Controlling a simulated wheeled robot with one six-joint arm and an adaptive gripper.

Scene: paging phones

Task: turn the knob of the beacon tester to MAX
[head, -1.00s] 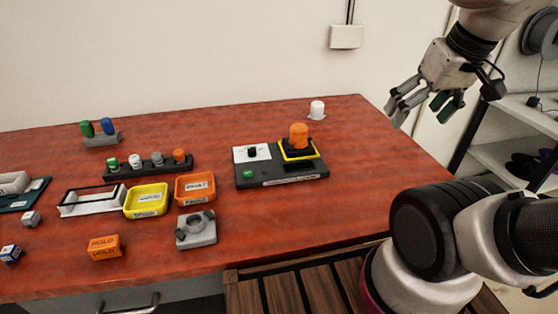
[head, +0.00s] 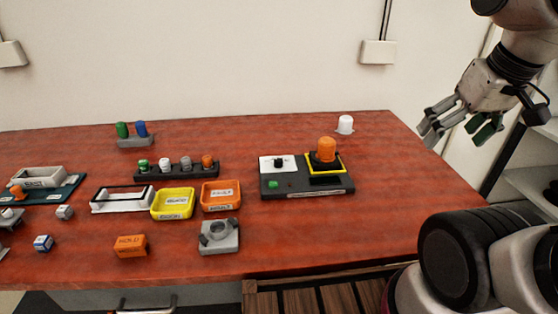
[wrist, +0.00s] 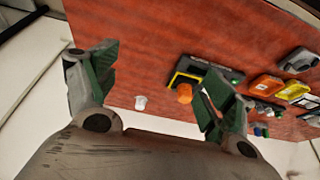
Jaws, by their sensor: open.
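The beacon tester (head: 306,191) is a dark box on the red table, right of the table's middle. Its black knob (head: 279,163) stands on a white plate at the box's left. An orange beacon (head: 326,150) sits in a yellow-edged socket on its right side, and a green button (head: 272,184) is at the front left. My gripper (head: 456,133) is open and empty, in the air right of the tester and beyond the table's right end. In the wrist view my open fingers (wrist: 158,85) frame the table, and the right finger partly covers the tester (wrist: 210,72); the knob cannot be made out there.
A white beacon (head: 345,124) stands on the table behind the tester. Orange (head: 221,207) and yellow (head: 172,217) bins, a grey fixture (head: 219,250) and an orange HOLD block (head: 131,252) lie left of it. The table front right of the fixture is clear.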

